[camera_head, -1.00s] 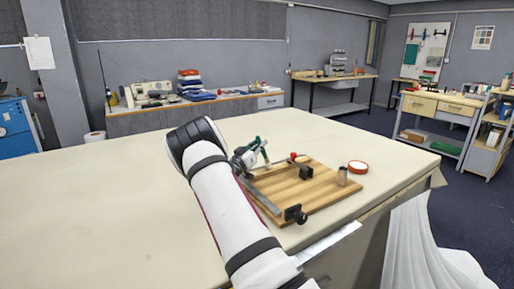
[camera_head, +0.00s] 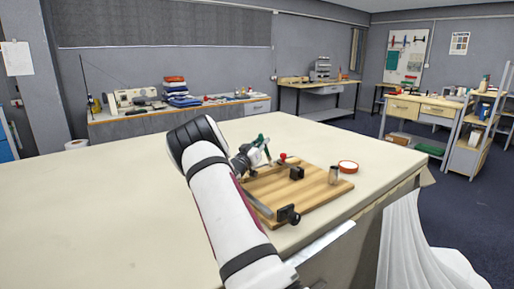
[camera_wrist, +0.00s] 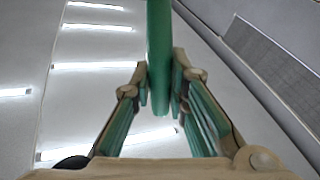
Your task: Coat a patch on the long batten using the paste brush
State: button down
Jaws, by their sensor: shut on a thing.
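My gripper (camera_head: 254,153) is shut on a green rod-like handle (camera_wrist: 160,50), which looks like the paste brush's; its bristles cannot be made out. In the head view the gripper is over the back left of a wooden board (camera_head: 318,190) on the table. A narrow grey strip (camera_head: 257,203), perhaps the long batten, runs along the board's left side, partly hidden by my arm. Black clamps (camera_head: 289,214) (camera_head: 297,173) sit on the board, and a red knob (camera_head: 283,157) shows at its back. I cannot tell whether the brush touches anything.
A small metal cup (camera_head: 334,175) stands upright at the board's right corner. A red-rimmed round roll or lid (camera_head: 348,167) lies just beyond it. The cream table (camera_head: 90,210) is bare to the left. The table's right edge is close to the board.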

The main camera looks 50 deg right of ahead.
jog(key=shift+b, duration=0.4)
jog(key=w+a+b, duration=0.1)
jog(key=w+a, duration=0.1)
jog(key=a, duration=0.5)
jog(key=shift+a+b, duration=0.2)
jog(key=shift+b, duration=0.15)
jog(key=shift+r, duration=0.1)
dwell(0.4)
jog(key=shift+r+p, duration=0.65)
jog(key=shift+r, duration=2.25)
jog(key=shift+r, duration=0.1)
